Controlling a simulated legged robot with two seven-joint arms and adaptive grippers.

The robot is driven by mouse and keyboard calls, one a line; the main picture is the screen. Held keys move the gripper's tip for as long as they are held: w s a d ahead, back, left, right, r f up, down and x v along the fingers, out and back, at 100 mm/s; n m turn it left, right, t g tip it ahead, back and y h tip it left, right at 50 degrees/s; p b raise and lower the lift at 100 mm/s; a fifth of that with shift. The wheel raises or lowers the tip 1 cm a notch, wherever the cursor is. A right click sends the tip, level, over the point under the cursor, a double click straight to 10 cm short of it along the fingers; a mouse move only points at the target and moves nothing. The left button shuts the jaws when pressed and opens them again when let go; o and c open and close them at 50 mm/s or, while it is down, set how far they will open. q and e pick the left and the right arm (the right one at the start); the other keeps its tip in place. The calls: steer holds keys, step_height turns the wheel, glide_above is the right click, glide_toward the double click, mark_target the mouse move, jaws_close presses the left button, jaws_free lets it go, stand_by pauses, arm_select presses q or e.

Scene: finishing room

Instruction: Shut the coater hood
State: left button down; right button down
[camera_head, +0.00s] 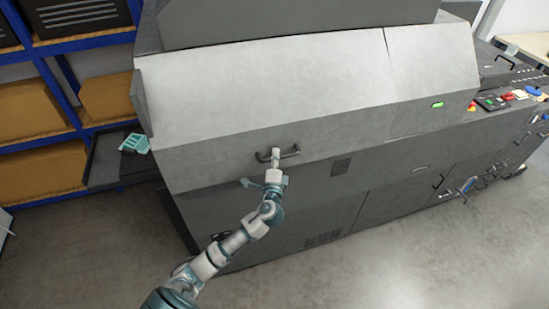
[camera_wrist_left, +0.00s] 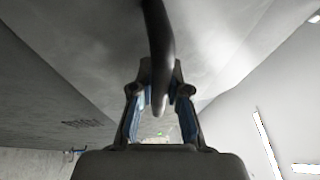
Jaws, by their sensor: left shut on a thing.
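The coater hood (camera_head: 240,88) is a wide light grey cover on the front of a dark grey machine. It looks lowered, its lower edge lying along the machine's front. A dark bar handle (camera_head: 290,154) sits on the hood's lower front. In the left wrist view the handle (camera_wrist_left: 157,45) runs down between the two fingers of my left gripper (camera_wrist_left: 158,105). My right gripper is not in view.
Blue shelving with brown boxes (camera_head: 32,108) stands at the left. A dark side tray (camera_head: 108,165) with a teal object (camera_head: 135,143) juts from the machine's left end. Coloured buttons (camera_head: 490,102) are at the right. The grey floor (camera_head: 400,255) in front is clear.

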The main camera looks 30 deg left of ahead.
arm_select(q)
steer(key=f+b, duration=0.1)
steer(key=w+b, duration=0.1)
steer(key=f+b, duration=0.1)
steer(key=shift+w+a+f+m+t, duration=0.15)
steer(key=shift+a+f+m+t, duration=0.15)
steer(key=shift+t, duration=0.1)
steer(key=c, duration=1.1)
jaws_free()
steer(key=shift+w+d+f, duration=0.1)
steer(key=shift+w, duration=0.05)
steer(key=shift+c, duration=0.2)
steer(key=v, duration=1.1)
steer(key=shift+d, duration=0.5)
steer(key=shift+a, duration=0.25)
